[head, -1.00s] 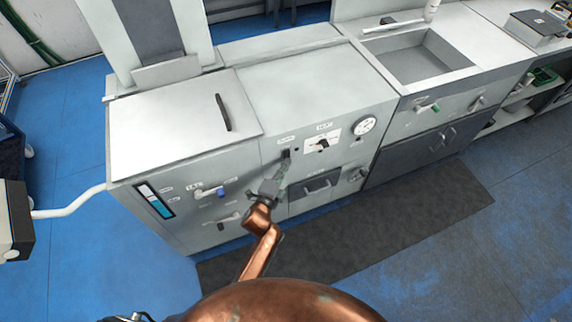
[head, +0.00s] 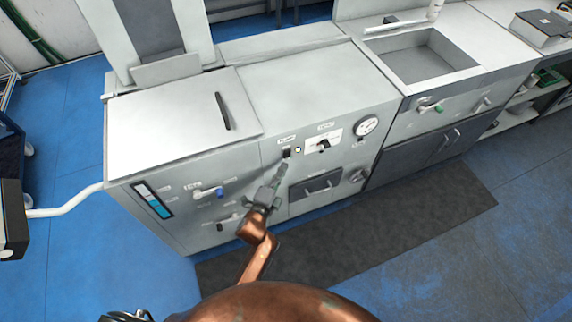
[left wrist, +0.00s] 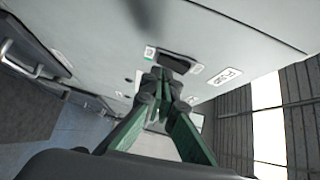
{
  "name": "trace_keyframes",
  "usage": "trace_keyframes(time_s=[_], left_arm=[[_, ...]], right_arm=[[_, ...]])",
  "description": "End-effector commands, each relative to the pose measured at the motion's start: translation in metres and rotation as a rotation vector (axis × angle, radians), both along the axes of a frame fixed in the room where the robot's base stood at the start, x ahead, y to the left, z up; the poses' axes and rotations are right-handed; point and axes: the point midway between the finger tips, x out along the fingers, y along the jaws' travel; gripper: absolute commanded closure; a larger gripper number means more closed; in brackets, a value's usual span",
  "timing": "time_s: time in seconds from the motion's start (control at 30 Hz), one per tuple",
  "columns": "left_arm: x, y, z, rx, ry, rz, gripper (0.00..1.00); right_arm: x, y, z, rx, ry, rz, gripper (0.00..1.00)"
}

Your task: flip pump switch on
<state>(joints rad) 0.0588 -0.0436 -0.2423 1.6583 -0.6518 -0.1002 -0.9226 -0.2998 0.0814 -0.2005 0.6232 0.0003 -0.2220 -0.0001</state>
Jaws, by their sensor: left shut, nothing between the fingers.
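The pump switch (head: 286,152) is a small dark rocker on the front panel of the grey-white cabinet, under a small label. A small light (head: 298,150) just right of it looks lit, pale green. In the left wrist view the dark switch (left wrist: 175,62) sits just beyond the fingertips, beside a printed label (left wrist: 223,76). My left gripper (head: 282,165) is shut and empty, its tips just below the switch. It also shows in the left wrist view (left wrist: 162,82). I cannot tell whether the tips touch the switch. My right gripper is not in view.
A sink (head: 420,58) is at right. A dark mat (head: 400,220) lies on the floor.

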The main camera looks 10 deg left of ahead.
Motion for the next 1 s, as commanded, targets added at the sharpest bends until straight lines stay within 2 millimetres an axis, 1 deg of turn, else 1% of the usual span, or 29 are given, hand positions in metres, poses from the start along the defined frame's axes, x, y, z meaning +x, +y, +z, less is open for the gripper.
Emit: trace_keyframes(time_s=[0.03,0.2,0.3,0.4,0.5,0.6,1.0], left_arm=[[-0.012,0.003,-0.001,0.003,0.003,0.001,1.00],[-0.047,0.010,0.000,0.001,0.003,0.001,1.00],[-0.064,0.013,0.001,0.002,0.004,0.000,1.00],[-0.077,0.015,0.002,0.001,0.003,-0.001,1.00],[-0.085,0.016,0.003,0.000,0.002,-0.001,1.00],[-0.088,0.017,0.003,0.000,0.002,-0.001,1.00],[-0.088,0.017,0.003,0.000,0.002,-0.001,1.00]], right_arm=[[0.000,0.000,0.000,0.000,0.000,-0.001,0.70],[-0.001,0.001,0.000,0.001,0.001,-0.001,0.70],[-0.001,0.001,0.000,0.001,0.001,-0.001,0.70],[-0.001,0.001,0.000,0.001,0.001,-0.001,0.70],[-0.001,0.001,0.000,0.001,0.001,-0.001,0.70],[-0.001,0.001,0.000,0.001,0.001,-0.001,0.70],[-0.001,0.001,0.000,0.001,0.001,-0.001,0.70]])
